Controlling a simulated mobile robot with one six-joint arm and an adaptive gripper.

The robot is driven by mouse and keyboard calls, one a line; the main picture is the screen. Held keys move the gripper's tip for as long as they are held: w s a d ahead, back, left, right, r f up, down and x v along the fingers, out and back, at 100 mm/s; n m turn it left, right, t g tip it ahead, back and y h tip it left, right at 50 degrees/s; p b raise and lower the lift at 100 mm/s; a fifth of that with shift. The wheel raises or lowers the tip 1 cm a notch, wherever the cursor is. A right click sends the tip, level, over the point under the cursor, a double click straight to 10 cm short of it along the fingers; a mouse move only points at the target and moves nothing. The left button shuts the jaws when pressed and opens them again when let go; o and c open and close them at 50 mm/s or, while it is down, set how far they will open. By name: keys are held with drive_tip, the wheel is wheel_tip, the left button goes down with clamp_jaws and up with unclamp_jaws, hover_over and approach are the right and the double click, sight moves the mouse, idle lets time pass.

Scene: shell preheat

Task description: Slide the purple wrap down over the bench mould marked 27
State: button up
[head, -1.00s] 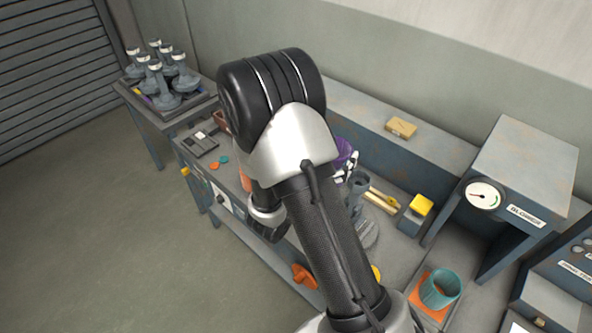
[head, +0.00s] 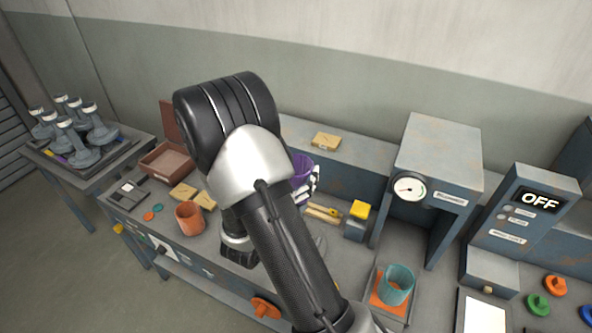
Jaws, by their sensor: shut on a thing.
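The purple wrap (head: 300,171) is a purple open-topped band, seen just right of my forearm and partly hidden by it. My gripper (head: 314,180) is shut on the wrap at its right side, and only a small part of the fingers shows. The bench mould is mostly hidden behind my arm. No number 27 can be read, and I cannot tell how the wrap sits relative to the mould.
Several grey moulds (head: 72,137) stand on a side table at the left. An orange cup (head: 190,218) and a brown open box (head: 166,161) are left of my arm. A yellow-topped block (head: 357,219), the blower (head: 437,165) and a teal cup (head: 397,284) are at the right.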

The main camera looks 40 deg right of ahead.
drive_tip(key=shift+f+b, duration=9.3)
drive_tip(key=shift+f, duration=2.1)
drive_tip(key=o, duration=1.1)
drive_tip(key=shift+o, duration=0.2)
drive_tip(key=v, duration=1.2)
